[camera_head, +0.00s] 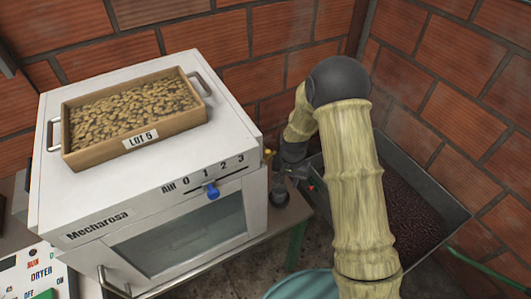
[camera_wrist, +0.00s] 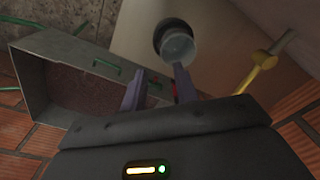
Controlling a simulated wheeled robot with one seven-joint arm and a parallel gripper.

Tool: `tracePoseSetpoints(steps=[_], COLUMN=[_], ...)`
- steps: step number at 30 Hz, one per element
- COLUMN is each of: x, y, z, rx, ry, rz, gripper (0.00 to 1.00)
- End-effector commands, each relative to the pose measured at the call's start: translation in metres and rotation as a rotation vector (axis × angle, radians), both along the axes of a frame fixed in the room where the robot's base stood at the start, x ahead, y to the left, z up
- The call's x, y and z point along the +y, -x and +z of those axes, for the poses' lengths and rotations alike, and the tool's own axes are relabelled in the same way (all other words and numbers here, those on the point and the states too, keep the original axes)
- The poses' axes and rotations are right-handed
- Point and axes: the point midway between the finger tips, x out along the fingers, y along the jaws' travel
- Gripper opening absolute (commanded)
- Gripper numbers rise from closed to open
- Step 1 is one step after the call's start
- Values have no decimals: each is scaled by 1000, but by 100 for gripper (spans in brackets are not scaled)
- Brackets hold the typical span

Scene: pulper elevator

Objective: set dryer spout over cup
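The dryer is a white box marked Mecharosa (camera_head: 97,224), at the left of the head view. In the wrist view a short grey round piece (camera_wrist: 178,46) shows beside a dark round opening in a pale surface; I take it for the spout but cannot be sure. A small dark cylindrical piece (camera_head: 281,194) stands by the dryer's right side in the head view; I cannot tell if it is the spout or the cup. My gripper (camera_wrist: 158,82) has its fingers apart, just short of the grey piece, with nothing clearly between them. It also shows beside the dryer (camera_head: 297,175).
A wooden LOT 5 tray (camera_head: 140,143) of beans lies on the dryer. A blue slider knob (camera_head: 212,192) is on its front. A yellow lever (camera_wrist: 262,60) is beside the opening. A dark bin of brown beans (camera_head: 408,217) stands at right, near brick walls (camera_head: 440,70).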

Motion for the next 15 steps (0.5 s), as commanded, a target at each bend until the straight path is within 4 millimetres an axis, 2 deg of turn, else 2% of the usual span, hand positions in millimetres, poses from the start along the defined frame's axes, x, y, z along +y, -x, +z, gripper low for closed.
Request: tracePoseSetpoints(steps=[4, 8, 15], x=[-22, -45, -83], y=[12, 33, 86], z=[45, 86, 149], rx=[-33, -65, -122], ry=[1, 3, 17], rz=[37, 82, 165], gripper=[30, 30, 30])
